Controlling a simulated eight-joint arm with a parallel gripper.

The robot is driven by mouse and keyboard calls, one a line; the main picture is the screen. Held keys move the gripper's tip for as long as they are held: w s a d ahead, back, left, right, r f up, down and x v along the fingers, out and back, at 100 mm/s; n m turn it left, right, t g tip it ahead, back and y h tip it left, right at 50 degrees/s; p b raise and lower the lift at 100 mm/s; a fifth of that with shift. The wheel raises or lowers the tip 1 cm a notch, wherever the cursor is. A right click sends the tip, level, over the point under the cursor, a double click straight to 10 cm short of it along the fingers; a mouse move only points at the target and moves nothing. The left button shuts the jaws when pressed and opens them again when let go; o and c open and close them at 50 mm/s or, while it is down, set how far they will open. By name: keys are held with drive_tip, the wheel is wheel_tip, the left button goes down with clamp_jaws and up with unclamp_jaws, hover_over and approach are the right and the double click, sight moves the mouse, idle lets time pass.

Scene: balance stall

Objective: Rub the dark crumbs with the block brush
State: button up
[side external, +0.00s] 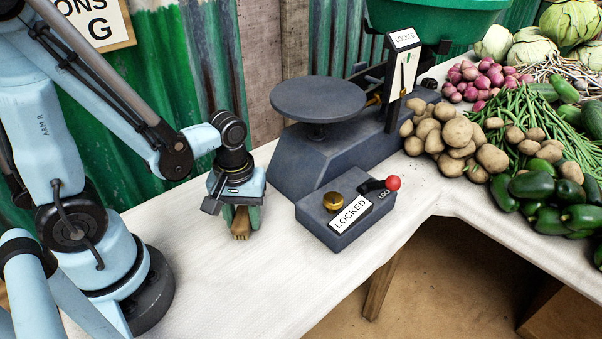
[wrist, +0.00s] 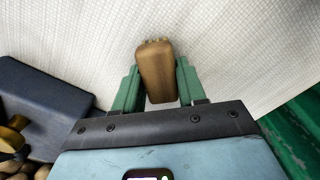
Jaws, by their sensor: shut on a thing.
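My gripper (side external: 245,218) is low over the white cloth-covered table, left of the weighing scale. Its green fingers are shut on the brown block brush (side external: 240,226). In the wrist view the brush (wrist: 156,75) sits between the two fingers of my gripper (wrist: 157,88), with a pale bristly edge at its far end. The brush's lower end is at or just above the table; I cannot tell if it touches. No dark crumbs can be made out in either view.
The grey scale (side external: 360,160) and its control box (side external: 345,215), with a brass knob and red-tipped lever (side external: 392,183), stand close on the right. Potatoes (side external: 455,132) and other vegetables lie beyond. The white table (side external: 225,290) is bare in front. Green corrugated metal (side external: 150,110) stands behind.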

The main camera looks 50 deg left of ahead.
sight(261, 217)
drive_tip(key=shift+w, duration=2)
drive_tip(key=shift+c, duration=0.4)
drive_tip(key=shift+s, duration=3.45)
drive_tip(key=shift+w+r, duration=0.15)
drive_tip(key=r, duration=0.3)
drive_tip(key=shift+s+r, duration=0.15)
drive_tip(key=shift+s, duration=0.1)
drive_tip(key=shift+w+r, duration=0.1)
drive_tip(key=shift+r, duration=2.4)
